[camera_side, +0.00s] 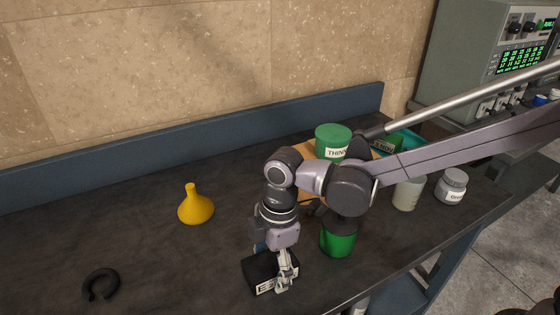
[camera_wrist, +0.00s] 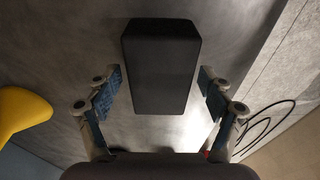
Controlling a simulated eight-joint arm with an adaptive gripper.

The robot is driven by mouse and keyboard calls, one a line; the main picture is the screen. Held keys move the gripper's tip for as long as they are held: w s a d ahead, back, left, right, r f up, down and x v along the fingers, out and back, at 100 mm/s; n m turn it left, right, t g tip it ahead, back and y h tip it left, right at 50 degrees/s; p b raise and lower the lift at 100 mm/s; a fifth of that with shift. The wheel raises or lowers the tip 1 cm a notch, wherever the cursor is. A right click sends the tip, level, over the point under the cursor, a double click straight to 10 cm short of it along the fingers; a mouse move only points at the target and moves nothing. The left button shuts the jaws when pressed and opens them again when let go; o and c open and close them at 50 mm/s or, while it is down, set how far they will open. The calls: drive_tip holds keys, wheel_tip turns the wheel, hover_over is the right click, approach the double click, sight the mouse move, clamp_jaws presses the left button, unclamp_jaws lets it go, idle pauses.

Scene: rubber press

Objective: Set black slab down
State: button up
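The black slab (camera_side: 259,270) is at the front of the dark worktop, with a partly covered white label on its side. In the wrist view the black slab (camera_wrist: 160,70) lies between the two blue-padded fingers of my gripper (camera_wrist: 160,92). A narrow gap shows between the slab and each finger, so my gripper is open around it. In the side view my gripper (camera_side: 282,275) points down at the slab, and one finger hides part of its label. The slab seems to rest on the worktop, but its underside is hidden.
A yellow funnel (camera_side: 196,207) stands behind and left. A black open ring (camera_side: 101,285) lies at far left. A green container (camera_side: 338,240) is close on the right. A labelled green can (camera_side: 333,140), a white bottle (camera_side: 408,193) and a grey jar (camera_side: 452,186) stand farther back.

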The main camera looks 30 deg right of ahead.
wheel_tip(320, 180, up, 12)
drive_tip(key=d, duration=0.2)
drive_tip(key=d+m+t, duration=0.1)
drive_tip(key=d+m, duration=0.2)
drive_tip(key=d, duration=0.2)
drive_tip(key=d+r+m+t, duration=0.1)
drive_tip(key=d+m, duration=0.2)
drive_tip(key=d, duration=0.3)
drive_tip(key=s+d+m+t, duration=0.1)
drive_tip(key=d+m, duration=0.2)
drive_tip(key=d, duration=0.2)
drive_tip(key=shift+d+r+t, duration=0.15)
drive_tip(key=shift+t, duration=0.15)
drive_tip(key=s+d+f+m+t, duration=0.1)
drive_tip(key=s+d+f+m, duration=0.1)
drive_tip(key=d+m, duration=0.2)
drive_tip(key=s+d+f+m+t+h, duration=0.1)
drive_tip(key=s+d+f+m+t, duration=0.1)
drive_tip(key=d+m, duration=0.3)
drive_tip(key=s+d, duration=0.1)
drive_tip(key=d, duration=0.2)
drive_tip(key=shift+s+d+t, duration=0.3)
drive_tip(key=shift+s+d, duration=0.05)
drive_tip(key=shift+d, duration=0.05)
drive_tip(key=shift+f, duration=0.1)
